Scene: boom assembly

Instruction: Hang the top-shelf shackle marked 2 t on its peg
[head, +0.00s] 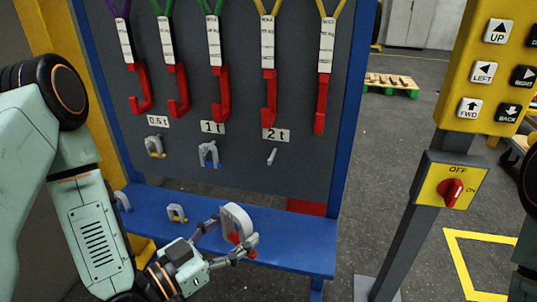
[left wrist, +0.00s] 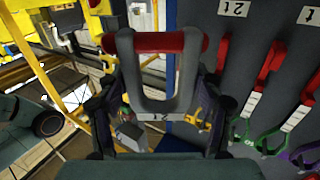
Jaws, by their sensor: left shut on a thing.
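My left gripper (head: 228,241) is shut on a large grey shackle (head: 238,218) with a red pin. It shows at the front of the blue shelf (head: 300,256); I cannot tell whether it touches the shelf. In the left wrist view the shackle (left wrist: 183,82) sits between my fingers, its red pin crosswise. The peg (head: 271,156) under the "2 t" label (head: 275,135) on the grey board is empty and points outward. My right gripper is out of view.
A shackle with a yellow pin (head: 155,147) hangs under "0.5 t", and a blue-marked one (head: 208,155) under "1 t". Smaller shackles (head: 176,213) stand on the shelf's left. Slings with red hooks (head: 269,98) hang above the labels. A yellow control panel (head: 490,65) stands at right.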

